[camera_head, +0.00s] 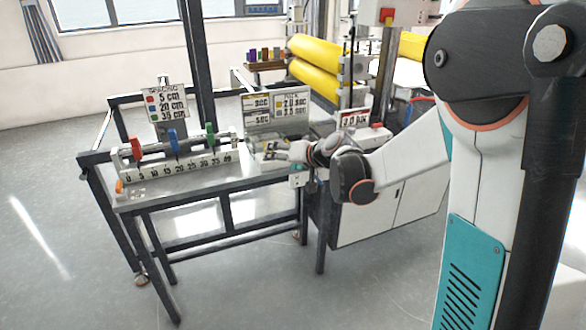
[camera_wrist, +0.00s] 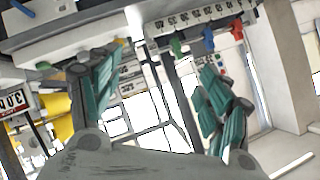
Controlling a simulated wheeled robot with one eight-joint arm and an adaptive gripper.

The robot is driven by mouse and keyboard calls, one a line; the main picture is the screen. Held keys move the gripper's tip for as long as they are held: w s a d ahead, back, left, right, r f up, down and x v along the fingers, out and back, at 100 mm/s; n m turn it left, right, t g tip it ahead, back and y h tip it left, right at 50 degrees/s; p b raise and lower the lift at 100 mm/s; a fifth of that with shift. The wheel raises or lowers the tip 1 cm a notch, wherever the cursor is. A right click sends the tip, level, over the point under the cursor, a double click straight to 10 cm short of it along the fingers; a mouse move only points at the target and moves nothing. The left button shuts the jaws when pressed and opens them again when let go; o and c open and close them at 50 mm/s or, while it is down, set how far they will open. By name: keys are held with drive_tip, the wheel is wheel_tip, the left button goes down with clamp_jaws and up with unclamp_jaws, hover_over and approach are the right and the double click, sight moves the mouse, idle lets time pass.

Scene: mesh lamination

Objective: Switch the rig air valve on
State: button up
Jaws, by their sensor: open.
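I cannot clearly pick out the rig air valve in either view. A small white box (camera_head: 298,180) is on the bench's front edge just below my gripper in the head view; I cannot tell what it is.
The bench carries a numbered scale (camera_head: 180,172) with red, blue and green clamps, seen tilted in the wrist view too. Sign boards (camera_head: 275,106) stand behind my gripper. Yellow rollers (camera_head: 312,80) stand behind at right, above a white cabinet (camera_head: 370,215). Floor at left is clear.

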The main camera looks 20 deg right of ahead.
drive_tip(key=w+d+f+m+t, duration=0.1)
drive_tip(key=w+d+f, duration=0.4)
drive_tip(key=w, duration=0.1)
drive_tip(key=m+t+h, duration=0.3)
drive_tip(key=m+t, duration=0.2)
drive_tip(key=m, duration=0.1)
approach(319, 181)
drive_tip(key=w+b, duration=0.1)
drive_tip(key=w, duration=0.2)
drive_tip(key=w+b, duration=0.2)
drive_tip(key=w, duration=0.1)
drive_tip(key=w+b, duration=0.1)
drive_tip(key=w, duration=0.2)
drive_tip(key=shift+w+a+f, duration=0.25)
drive_tip(key=shift+a, duration=0.05)
drive_tip(key=shift+w+r+b, duration=0.15)
drive_tip(key=shift+w+b, duration=0.2)
drive_tip(key=shift+w, duration=0.25)
drive_tip(key=c, duration=1.1)
